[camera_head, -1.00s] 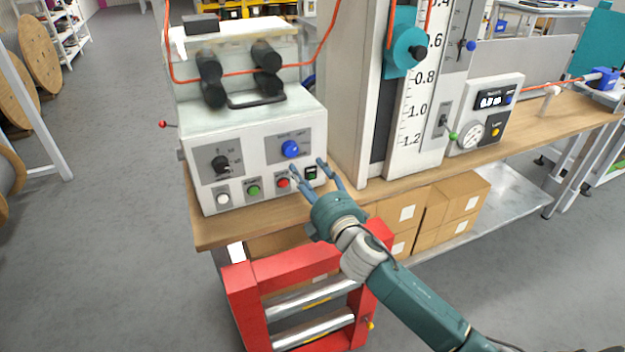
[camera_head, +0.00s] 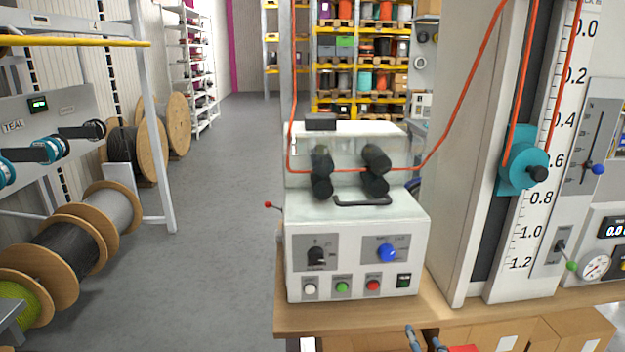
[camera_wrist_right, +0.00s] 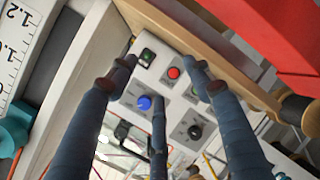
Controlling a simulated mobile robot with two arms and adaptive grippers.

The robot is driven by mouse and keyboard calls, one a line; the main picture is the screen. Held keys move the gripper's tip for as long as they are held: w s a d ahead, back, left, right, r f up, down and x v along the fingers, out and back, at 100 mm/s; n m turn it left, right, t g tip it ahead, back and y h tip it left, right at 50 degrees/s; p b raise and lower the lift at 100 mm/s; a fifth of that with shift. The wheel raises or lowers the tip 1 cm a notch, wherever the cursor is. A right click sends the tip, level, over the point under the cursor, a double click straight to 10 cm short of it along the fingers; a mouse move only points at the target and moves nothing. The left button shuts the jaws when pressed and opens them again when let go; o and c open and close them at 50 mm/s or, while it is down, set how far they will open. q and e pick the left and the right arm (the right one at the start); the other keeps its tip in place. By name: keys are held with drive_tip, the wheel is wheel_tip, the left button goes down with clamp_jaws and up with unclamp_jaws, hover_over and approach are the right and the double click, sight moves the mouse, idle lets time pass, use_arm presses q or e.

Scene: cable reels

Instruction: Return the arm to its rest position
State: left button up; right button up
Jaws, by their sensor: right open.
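The same control box (camera_head: 356,226) stands on the bench in the head view. My left gripper is not in view.
The wooden bench (camera_head: 380,318) carries the box and a tall scale column (camera_head: 455,170) with a teal slider (camera_head: 522,165). An orange cable (camera_head: 440,130) runs across. Cardboard boxes (camera_head: 560,335) sit below. Cable reels (camera_head: 75,250) stand at left; the grey floor (camera_head: 220,200) between is clear.

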drive_tip(key=s+a+f+m+g+y, duration=0.1)
drive_tip(key=s+a+f+m+g, duration=0.2)
drive_tip(key=s, duration=0.7)
drive_tip(key=s+f+m+g, duration=0.3)
drive_tip(key=s+f+g, duration=0.15)
drive_tip(key=s, duration=0.65)
drive_tip(key=s+a+f+m+g+y, duration=0.1)
drive_tip(key=s+a+f+m+g, duration=0.3)
drive_tip(key=s, duration=0.6)
wheel_tip(320, 180, down, 28)
drive_tip(key=s+d+n, duration=0.1)
drive_tip(key=s+d, duration=0.1)
drive_tip(key=s+d+f+g, duration=0.1)
drive_tip(key=s+d+f, duration=0.2)
drive_tip(key=s+f, duration=1.2)
drive_tip(key=shift+s+f, duration=0.25)
drive_tip(key=shift+s, duration=0.5)
drive_tip(key=shift+g, duration=0.25)
